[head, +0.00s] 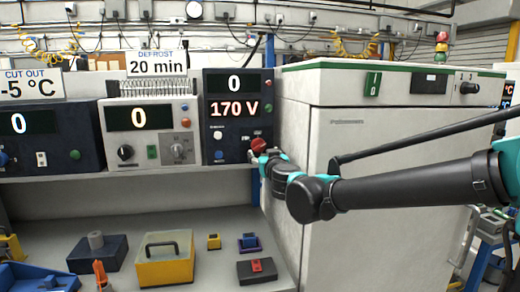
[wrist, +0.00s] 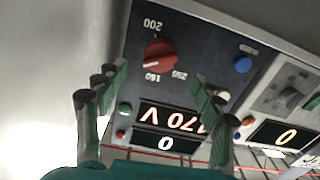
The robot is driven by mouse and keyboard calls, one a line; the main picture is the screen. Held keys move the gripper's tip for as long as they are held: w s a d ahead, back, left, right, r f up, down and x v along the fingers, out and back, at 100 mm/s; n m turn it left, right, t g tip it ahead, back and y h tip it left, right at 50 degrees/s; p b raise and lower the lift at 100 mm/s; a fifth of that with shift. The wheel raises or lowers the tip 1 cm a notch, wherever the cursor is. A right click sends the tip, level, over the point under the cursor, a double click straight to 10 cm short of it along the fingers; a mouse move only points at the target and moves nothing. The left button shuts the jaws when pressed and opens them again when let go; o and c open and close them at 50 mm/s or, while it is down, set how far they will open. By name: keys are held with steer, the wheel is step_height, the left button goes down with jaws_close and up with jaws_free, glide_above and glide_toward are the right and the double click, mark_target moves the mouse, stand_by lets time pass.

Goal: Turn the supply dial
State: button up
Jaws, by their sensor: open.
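The red supply dial (head: 259,145) is on the lower right of the dark supply unit (head: 213,135), whose display (head: 236,108) reads 0 above 170 V. My gripper (head: 266,160) is right at the dial in the head view and partly covers the panel's lower right corner. In the wrist view the panel appears upside down. There the dial (wrist: 160,53) shows whole, with scale marks 150, 200 and 250 around it. My gripper (wrist: 158,80) is open, its fingers spread to either side of the dial's column. No finger visibly touches the dial.
A white cabinet (head: 345,150) stands close to the right of the unit. A white device (head: 150,133) with its own knobs stands to the left. Coloured buttons, such as a blue one (wrist: 243,65), sit near the dial. Yellow and blue items lie on the lower bench.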

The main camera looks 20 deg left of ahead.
mark_target(260, 148)
steer(key=x, duration=0.7)
steer(key=shift+w+a, duration=0.15)
steer(key=shift+a, duration=0.05)
steer(key=shift+c, duration=0.6)
steer(key=c, duration=1)
steer(key=shift+c, duration=0.2)
steer(key=shift+m, duration=0.3)
steer(key=shift+m, duration=2.6)
